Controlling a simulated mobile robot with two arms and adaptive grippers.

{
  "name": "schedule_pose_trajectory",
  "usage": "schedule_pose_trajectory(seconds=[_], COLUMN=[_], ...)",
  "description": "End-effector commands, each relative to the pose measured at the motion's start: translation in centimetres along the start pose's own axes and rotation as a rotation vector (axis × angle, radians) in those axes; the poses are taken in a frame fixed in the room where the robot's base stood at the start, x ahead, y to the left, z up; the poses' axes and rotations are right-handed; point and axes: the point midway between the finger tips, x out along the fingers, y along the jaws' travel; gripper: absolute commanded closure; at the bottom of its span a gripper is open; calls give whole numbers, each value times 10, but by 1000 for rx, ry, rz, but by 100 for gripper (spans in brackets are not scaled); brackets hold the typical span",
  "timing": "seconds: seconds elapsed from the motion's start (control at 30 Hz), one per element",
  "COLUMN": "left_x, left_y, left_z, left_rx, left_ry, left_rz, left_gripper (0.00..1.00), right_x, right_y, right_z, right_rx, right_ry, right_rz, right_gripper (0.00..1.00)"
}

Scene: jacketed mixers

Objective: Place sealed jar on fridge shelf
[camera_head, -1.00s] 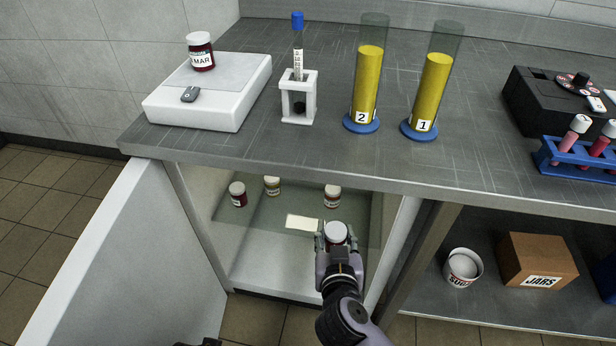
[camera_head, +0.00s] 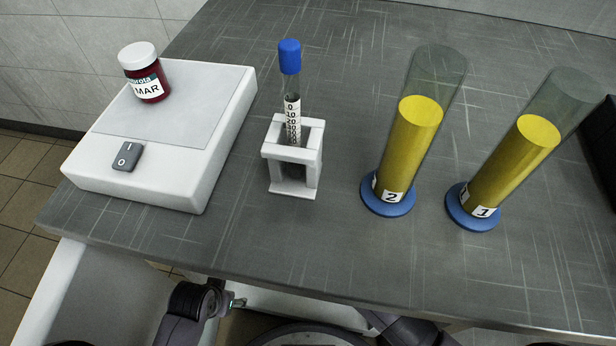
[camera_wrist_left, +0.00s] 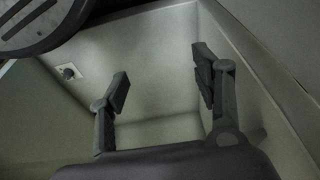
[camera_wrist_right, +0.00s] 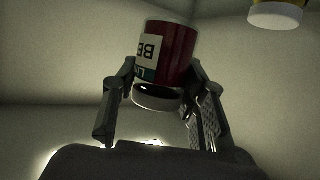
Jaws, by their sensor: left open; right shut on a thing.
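A dark red jar (camera_wrist_right: 178,48) with a white lid (camera_wrist_right: 157,97) and a partly visible label is between the fingers of my right gripper (camera_wrist_right: 160,76), which is shut on it. In the right wrist view its lid end points down in the picture. My left gripper (camera_wrist_left: 160,72) is open and empty, with pale cabinet-like walls around it in the left wrist view. The fridge shelf is hidden below the worktop edge in the head view. Neither gripper's fingers show clearly there.
Another jar (camera_wrist_right: 277,14) shows at the right wrist view's top edge. On the grey worktop (camera_head: 300,235) stand a white scale (camera_head: 140,190) bearing a jar labelled MAR (camera_head: 148,85), a white holder (camera_head: 293,170) with a blue-capped tube, and yellow cylinders 2 (camera_head: 402,150) and 1 (camera_head: 505,165).

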Motion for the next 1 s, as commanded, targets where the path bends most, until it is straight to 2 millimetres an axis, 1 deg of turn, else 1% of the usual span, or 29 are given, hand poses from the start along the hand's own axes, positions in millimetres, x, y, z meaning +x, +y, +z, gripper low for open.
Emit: schedule_pose_trajectory(seconds=[0.07,0.17,0.4,0.53,0.6,0.67,0.73,0.8,0.9,1.0], left_x=[-6,-23,-77,-99,-98,-100,-100,-101,-95,-93], left_y=[0,-1,-4,-4,-4,-4,-4,-4,-2,-1], left_z=[-2,-8,-16,-15,-13,-13,-12,-10,-28,-43], left_rx=[-1,-2,-6,-7,-8,-8,-8,-8,-4,-2], left_ry=[5,19,47,55,54,56,58,62,144,209], left_rz=[-1,-2,-8,-9,-10,-10,-10,-11,-7,-5], left_gripper=[41,41,41,41,41,41,41,41,41,41], right_x=[2,6,15,18,21,22,24,27,31,33], right_y=[0,0,0,0,0,0,0,0,0,0], right_z=[6,16,41,49,57,59,65,78,85,92], right_rx=[1,1,1,0,1,1,1,2,2,1], right_ry=[-1,-2,0,-1,-1,1,0,-2,-1,0], right_rz=[0,-1,0,1,0,0,1,0,0,0], right_gripper=[94,94,94,94,94,94,94,94,94,94])
